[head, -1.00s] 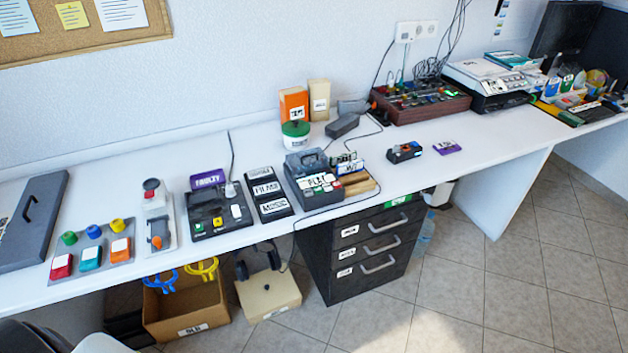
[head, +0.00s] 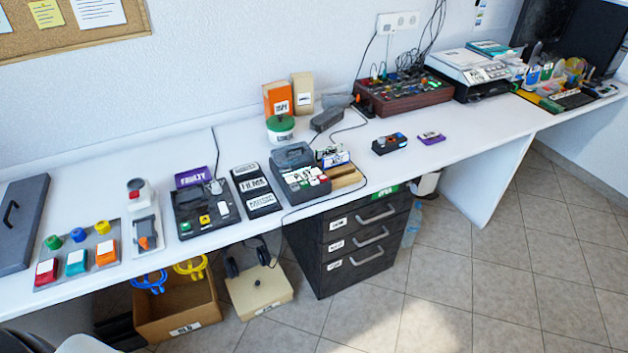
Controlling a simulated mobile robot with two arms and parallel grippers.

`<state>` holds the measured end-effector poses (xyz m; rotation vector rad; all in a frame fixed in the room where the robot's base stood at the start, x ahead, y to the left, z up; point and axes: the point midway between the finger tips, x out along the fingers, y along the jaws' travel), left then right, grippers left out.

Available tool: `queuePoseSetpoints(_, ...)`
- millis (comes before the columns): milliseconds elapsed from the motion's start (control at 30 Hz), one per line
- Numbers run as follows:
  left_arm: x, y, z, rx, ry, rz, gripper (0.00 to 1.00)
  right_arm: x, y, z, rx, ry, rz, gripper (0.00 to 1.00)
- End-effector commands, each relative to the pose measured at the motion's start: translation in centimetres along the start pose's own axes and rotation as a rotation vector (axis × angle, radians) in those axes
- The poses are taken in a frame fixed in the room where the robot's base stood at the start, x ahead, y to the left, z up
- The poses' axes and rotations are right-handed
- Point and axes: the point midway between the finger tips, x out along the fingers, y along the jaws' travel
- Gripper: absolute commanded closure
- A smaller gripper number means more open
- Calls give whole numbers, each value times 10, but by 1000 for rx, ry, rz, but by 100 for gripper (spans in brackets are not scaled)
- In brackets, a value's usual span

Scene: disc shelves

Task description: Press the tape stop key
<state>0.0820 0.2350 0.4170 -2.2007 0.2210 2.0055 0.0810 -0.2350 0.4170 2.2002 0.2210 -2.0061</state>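A grey tape machine (head: 293,157) stands on the white bench near its front edge, left of centre in the head view. Its upper part looks like a raised grey cassette housing. A row of small keys (head: 312,188) lies along its front, with white, red and green among them. The key labels are too small to read, so I cannot tell which one is the stop key. Neither of my grippers shows in this view.
Beside the tape machine are a black label panel (head: 257,188) and wooden blocks (head: 344,176). A black key unit (head: 205,208) stands farther left. Drawers (head: 360,246) are below the bench. Open tiled floor (head: 450,265) lies in front on the right.

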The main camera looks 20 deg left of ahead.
Motion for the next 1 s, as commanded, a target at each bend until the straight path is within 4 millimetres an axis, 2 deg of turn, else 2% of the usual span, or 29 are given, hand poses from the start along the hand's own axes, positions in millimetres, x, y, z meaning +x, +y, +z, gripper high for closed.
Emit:
queuePoseSetpoints(33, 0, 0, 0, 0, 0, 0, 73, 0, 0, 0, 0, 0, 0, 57)
queuePoseSetpoints(200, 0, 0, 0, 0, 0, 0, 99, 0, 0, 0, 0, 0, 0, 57)
queuePoseSetpoints(233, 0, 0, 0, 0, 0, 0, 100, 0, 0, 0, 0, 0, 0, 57)
queuePoseSetpoints(1000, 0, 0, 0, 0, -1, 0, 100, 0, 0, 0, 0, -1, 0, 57)
